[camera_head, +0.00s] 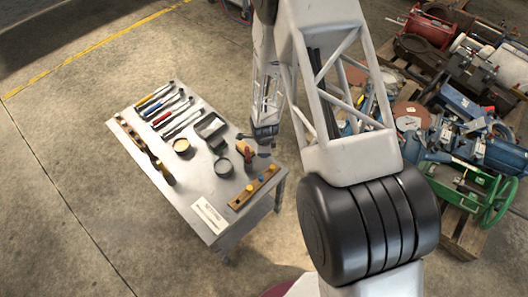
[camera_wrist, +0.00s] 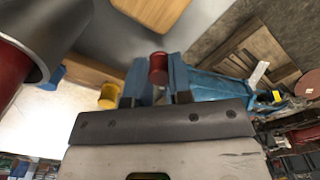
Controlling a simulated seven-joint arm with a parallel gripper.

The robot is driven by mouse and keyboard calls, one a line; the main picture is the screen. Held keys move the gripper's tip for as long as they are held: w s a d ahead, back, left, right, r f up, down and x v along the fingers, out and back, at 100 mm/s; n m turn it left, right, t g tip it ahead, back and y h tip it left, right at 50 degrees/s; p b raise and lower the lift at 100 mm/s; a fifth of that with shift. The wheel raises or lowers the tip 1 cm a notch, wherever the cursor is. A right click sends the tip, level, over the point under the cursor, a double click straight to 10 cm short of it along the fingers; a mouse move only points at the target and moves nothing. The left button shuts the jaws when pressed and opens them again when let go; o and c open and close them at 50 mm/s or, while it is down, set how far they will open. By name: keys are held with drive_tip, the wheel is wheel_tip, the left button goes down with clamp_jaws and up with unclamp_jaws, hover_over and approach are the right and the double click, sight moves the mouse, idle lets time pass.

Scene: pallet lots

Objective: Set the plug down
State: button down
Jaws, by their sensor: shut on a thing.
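My gripper (camera_wrist: 158,78) is shut on a red plug (camera_wrist: 158,66), held between its two blue fingers in the wrist view. In the head view my gripper (camera_head: 263,151) is over the right side of the grey table, and the plug cannot be made out clearly there. A wooden strip (camera_wrist: 88,66) lies beside the gripper in the wrist view, with a yellow plug (camera_wrist: 108,97) and a blue plug (camera_wrist: 50,75) along it. The same strip (camera_head: 247,194) lies near the table's right edge in the head view. I cannot tell whether the held plug touches anything.
A pallet (camera_head: 465,238) piled with machines stands at right.

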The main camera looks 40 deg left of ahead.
drive_tip(key=shift+f, duration=0.3)
drive_tip(key=c, duration=1)
unclamp_jaws()
drive_tip(key=shift+c, duration=0.2)
drive_tip(key=shift+r, duration=0.15)
wheel_tip(320, 180, up, 12)
idle(0.7)
idle(0.4)
